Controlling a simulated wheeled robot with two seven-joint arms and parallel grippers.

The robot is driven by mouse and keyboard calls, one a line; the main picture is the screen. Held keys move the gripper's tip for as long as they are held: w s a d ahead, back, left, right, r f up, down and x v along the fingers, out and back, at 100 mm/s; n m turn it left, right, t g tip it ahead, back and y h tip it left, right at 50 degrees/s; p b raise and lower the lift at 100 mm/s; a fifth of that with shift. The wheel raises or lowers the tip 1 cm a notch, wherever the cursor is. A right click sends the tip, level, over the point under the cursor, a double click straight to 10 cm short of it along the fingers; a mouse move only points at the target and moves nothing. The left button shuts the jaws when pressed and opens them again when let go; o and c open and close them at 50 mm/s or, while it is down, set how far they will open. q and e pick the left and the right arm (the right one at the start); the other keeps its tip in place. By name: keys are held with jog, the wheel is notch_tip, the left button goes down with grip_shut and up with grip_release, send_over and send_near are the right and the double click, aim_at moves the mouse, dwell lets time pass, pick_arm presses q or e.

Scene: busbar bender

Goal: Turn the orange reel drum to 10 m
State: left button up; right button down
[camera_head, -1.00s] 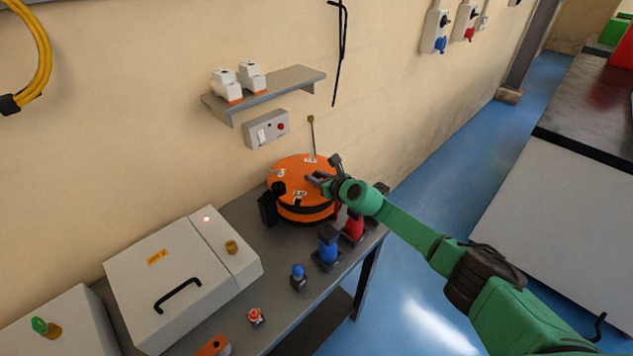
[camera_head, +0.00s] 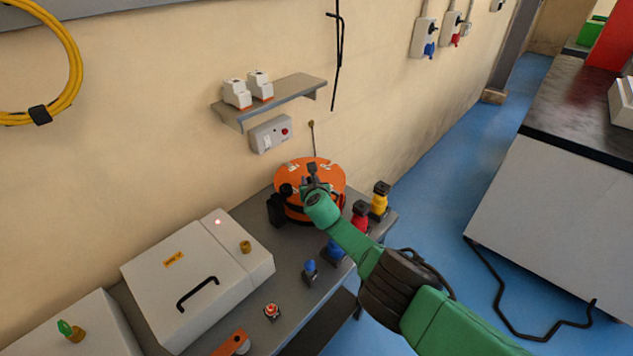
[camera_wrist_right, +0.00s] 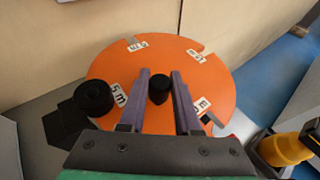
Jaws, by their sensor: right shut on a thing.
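The orange reel drum (camera_head: 335,173) lies flat at the back end of the grey bench, with white labels near notches in its rim. My right gripper (camera_head: 312,172) is over its top, shut on a black knob (camera_wrist_right: 159,88) standing on the drum. In the right wrist view the drum (camera_wrist_right: 215,80) shows a "5 m" label (camera_wrist_right: 118,94) beside a round black part (camera_wrist_right: 94,98) at the left rim. The other labels, at top and lower right, are too small or turned to read. My left gripper is out of view.
Red (camera_head: 360,214), blue (camera_head: 334,250) and yellow (camera_head: 380,198) connectors stand close to the drum on the bench. A light-grey box (camera_head: 190,270) is further left. A shelf (camera_head: 285,98) and a grey switch box (camera_head: 270,134) are on the wall behind.

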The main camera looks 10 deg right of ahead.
jog(key=shift+w+a+r+m+h+b, duration=0.1)
jog(key=shift+a+r+m+h+b, duration=0.15)
jog(key=shift+m+h+b, duration=0.5)
jog(key=shift+d+p, duration=0.25)
jog(key=shift+p, duration=0.05)
jog(key=shift+f, duration=0.1)
jog(key=c, duration=0.6)
grip_release()
jog(key=shift+f, duration=0.1)
